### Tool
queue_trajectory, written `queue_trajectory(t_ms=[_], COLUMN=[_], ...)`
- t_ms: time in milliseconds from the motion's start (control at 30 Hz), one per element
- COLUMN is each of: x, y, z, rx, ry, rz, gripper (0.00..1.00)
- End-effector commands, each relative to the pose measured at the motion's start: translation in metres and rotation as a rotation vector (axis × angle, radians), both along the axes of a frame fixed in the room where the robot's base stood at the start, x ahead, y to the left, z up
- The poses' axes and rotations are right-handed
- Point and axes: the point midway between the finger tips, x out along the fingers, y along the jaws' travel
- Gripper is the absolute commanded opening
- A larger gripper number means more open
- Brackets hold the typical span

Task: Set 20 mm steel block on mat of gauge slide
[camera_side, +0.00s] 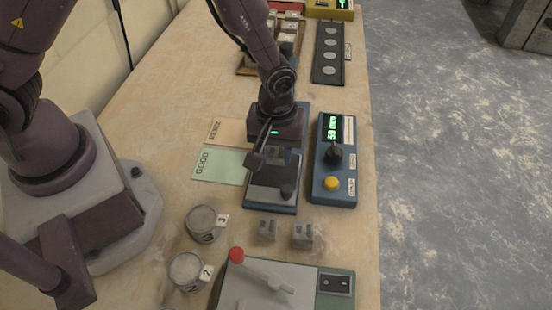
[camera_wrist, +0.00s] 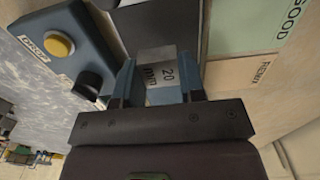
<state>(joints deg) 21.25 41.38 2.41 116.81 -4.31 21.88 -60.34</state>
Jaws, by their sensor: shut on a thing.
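The 20 mm steel block (camera_wrist: 160,71) shows in the wrist view with its "20 mm" label facing the camera. My gripper (camera_wrist: 163,88) is shut on it, with one blue finger on each side. In the side view my gripper (camera_side: 274,153) is over the far part of the gauge slide (camera_side: 271,201), which has a blue base, a grey plate and a dark knob. The block is mostly hidden there by the gripper. I cannot tell whether the block touches the mat, which is not clearly visible under it.
A blue control box (camera_side: 334,160) with green display, black knob and yellow button stands close right of the slide. The green GOOD card (camera_side: 220,166) and tan card (camera_side: 227,131) lie left. Two grey blocks (camera_side: 266,229) (camera_side: 303,235) and numbered tubs (camera_side: 201,221) (camera_side: 186,268) stand nearer.

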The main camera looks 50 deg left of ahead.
Motion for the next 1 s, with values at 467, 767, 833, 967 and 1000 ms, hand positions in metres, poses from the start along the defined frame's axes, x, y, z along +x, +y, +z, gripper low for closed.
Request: queue_trajectory(t_ms=[467, 767, 833, 967, 1000], x=[0.000, 0.000, 0.000, 0.000, 0.000], y=[0.000, 0.000, 0.000, 0.000, 0.000], z=[-0.032, -0.035, -0.035, -0.035, -0.034], rx=[-0.001, 0.000, 0.000, 0.000, 0.000], ry=[-0.001, 0.000, 0.000, 0.000, 0.000], rz=[0.001, 0.001, 0.001, 0.001, 0.001], gripper=[0.08, 0.62, 0.62, 0.62, 0.62])
